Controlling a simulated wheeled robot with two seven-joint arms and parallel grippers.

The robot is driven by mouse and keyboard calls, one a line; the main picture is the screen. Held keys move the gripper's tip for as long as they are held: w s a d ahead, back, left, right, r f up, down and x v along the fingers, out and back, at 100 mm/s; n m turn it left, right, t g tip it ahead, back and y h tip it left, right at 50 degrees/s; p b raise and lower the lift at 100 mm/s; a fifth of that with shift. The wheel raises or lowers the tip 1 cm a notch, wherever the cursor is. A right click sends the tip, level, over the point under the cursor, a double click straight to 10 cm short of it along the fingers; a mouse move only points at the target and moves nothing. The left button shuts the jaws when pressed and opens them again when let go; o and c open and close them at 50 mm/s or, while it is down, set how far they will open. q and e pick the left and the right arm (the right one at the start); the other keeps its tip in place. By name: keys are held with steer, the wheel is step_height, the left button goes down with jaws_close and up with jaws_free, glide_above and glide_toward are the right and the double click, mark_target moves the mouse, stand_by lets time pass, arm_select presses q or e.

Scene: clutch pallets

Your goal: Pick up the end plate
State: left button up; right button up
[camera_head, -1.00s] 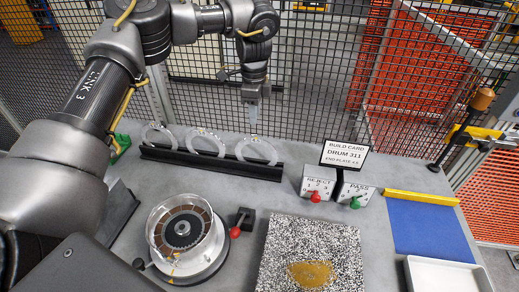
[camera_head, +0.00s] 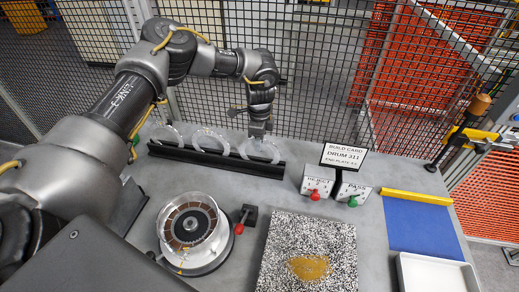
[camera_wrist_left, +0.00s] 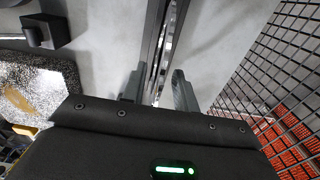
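Three clear ring-shaped end plates stand upright in a black rack (camera_head: 215,163) at the back of the table: a left one (camera_head: 168,136), a middle one (camera_head: 210,142) and a right one (camera_head: 262,150). My left gripper (camera_head: 258,137) points down at the top of the right ring. In the left wrist view its two fingers (camera_wrist_left: 158,90) are apart, one on each side of the rack (camera_wrist_left: 152,45) line. The ring is seen nearly edge-on there, so contact is hard to tell. My right gripper is not in view.
A round drum fixture (camera_head: 190,228) stands front left, beside a red-knobbed lever (camera_head: 242,222). A speckled pad (camera_head: 310,240), REJECT and PASS boxes (camera_head: 335,185), a build card (camera_head: 344,157), a blue mat (camera_head: 424,228) and a white tray (camera_head: 435,272) lie to the right. Wire fencing closes the back.

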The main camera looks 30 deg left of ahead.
arm_select(q)
steer(key=shift+s, duration=0.15)
steer(key=shift+c, duration=0.3)
jaws_close()
stand_by(1.1)
